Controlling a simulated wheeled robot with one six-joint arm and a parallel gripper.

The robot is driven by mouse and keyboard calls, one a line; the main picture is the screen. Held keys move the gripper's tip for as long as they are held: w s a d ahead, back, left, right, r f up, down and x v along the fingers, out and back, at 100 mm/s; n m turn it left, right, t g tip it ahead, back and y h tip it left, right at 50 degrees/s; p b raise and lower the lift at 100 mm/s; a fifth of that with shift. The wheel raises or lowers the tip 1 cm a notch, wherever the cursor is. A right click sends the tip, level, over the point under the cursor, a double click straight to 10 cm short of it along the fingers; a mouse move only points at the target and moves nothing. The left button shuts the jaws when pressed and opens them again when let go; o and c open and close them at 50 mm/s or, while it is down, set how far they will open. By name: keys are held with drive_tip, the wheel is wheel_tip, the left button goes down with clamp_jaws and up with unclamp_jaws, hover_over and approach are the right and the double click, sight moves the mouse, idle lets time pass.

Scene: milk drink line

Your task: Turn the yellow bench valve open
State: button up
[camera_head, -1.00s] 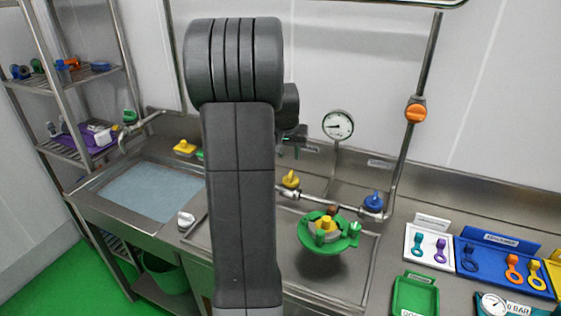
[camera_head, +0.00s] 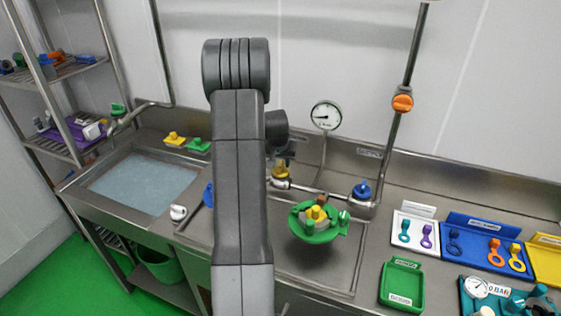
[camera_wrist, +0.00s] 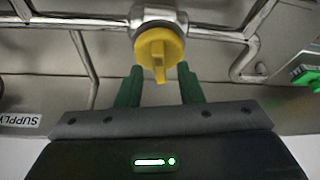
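The yellow bench valve (camera_head: 280,172) sits on the metal pipe along the back of the bench, just right of my arm. In the wrist view the valve (camera_wrist: 160,50) shows a round yellow knob with a raised grip bar pointing toward my gripper. My gripper (camera_wrist: 160,82) is open, its two green fingers apart on either side of the bar's lower end. A gap shows between each finger and the bar. In the head view my arm hides part of the gripper.
A blue valve (camera_head: 361,190) is on the same pipe to the right, and an orange valve (camera_head: 402,103) is on the riser. A pressure gauge (camera_head: 326,115) stands behind. A green fixture (camera_head: 318,222) stands in front of the pipe. A water-filled sink (camera_head: 143,184) is at left.

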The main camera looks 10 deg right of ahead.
drive_tip(key=shift+w+f, duration=0.2)
drive_tip(key=shift+f, duration=0.35)
clamp_jaws()
